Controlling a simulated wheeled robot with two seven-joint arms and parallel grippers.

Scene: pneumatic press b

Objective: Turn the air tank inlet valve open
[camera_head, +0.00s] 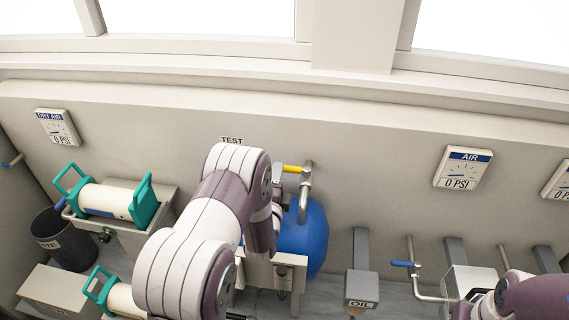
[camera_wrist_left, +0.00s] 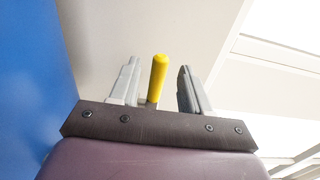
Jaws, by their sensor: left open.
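The air tank (camera_head: 308,238) is a blue cylinder against the back wall, partly hidden behind my left arm. A yellow valve handle (camera_head: 293,169) shows above it, beside a grey metal pipe (camera_head: 306,185). My left gripper (camera_head: 280,173) is at the left end of this handle. In the left wrist view the yellow handle (camera_wrist_left: 158,78) stands between the two spread fingers, with a gap visible on each side. The blue tank (camera_wrist_left: 35,80) fills the left of that view. My right gripper (camera_head: 476,296) is at the lower right, and its fingers are not clear.
A blue-handled valve (camera_head: 405,264) and an OIL box (camera_head: 361,288) stand right of the tank. A teal-ended cylinder (camera_head: 108,201) and a dark bin (camera_head: 65,240) are at the left. Gauges (camera_head: 462,168) on the wall read 0 PSI.

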